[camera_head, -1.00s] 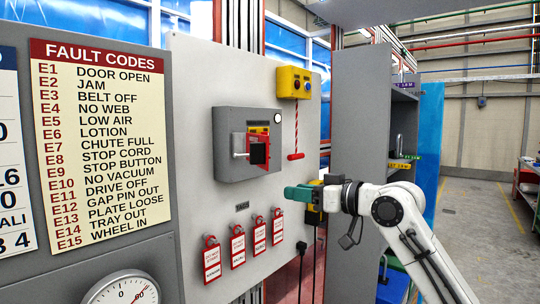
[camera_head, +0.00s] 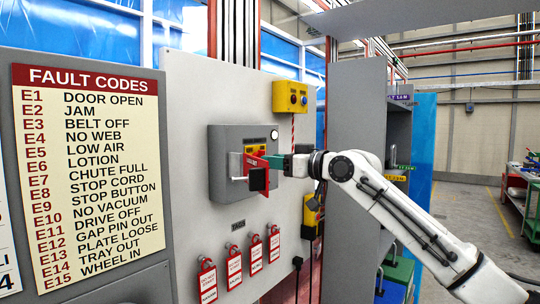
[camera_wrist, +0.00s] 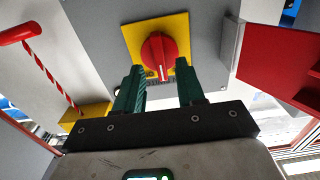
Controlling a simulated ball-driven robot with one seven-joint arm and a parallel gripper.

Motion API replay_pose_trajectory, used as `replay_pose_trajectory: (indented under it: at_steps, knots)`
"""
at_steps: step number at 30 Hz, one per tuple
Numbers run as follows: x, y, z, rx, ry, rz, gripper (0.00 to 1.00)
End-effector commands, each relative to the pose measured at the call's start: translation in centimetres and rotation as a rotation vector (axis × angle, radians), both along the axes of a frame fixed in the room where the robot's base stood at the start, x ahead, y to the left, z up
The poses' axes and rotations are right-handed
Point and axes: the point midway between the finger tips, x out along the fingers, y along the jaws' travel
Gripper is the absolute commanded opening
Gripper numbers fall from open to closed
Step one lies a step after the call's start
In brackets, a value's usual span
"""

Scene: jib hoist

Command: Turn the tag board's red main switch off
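The red main switch (camera_wrist: 160,56) is a rotary knob on a yellow plate (camera_wrist: 133,38), on the front of a grey box (camera_head: 226,140) on the tag board (camera_head: 190,110). In the wrist view my gripper (camera_wrist: 160,82) is open, its two green fingers on either side of the knob's near end. I cannot tell whether they touch it. In the head view my gripper (camera_head: 280,163) reaches in from the right at the box front, partly hidden by a red flap (camera_head: 257,161). This flap also shows at right in the wrist view (camera_wrist: 278,70).
Several red tags (camera_head: 235,268) hang below the box. A yellow button box (camera_head: 290,97) is above right. A striped cord with a red handle (camera_wrist: 20,33) hangs close by. A yellow-and-black unit (camera_head: 311,215) sits below my wrist. A grey cabinet (camera_head: 345,120) stands to the right.

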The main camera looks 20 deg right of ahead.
Motion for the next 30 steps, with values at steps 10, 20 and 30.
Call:
replay_pose_trajectory:
  at_steps: [10, 20, 30]
  knots:
    - [1.7, 1.2, 0.0, 0.001, -0.001, -0.001, 0.39]
    - [1.7, 1.2, 0.0, 0.001, -0.001, -0.001, 0.25]
    - [1.7, 1.2, 0.0, 0.001, -0.001, -0.001, 0.00]
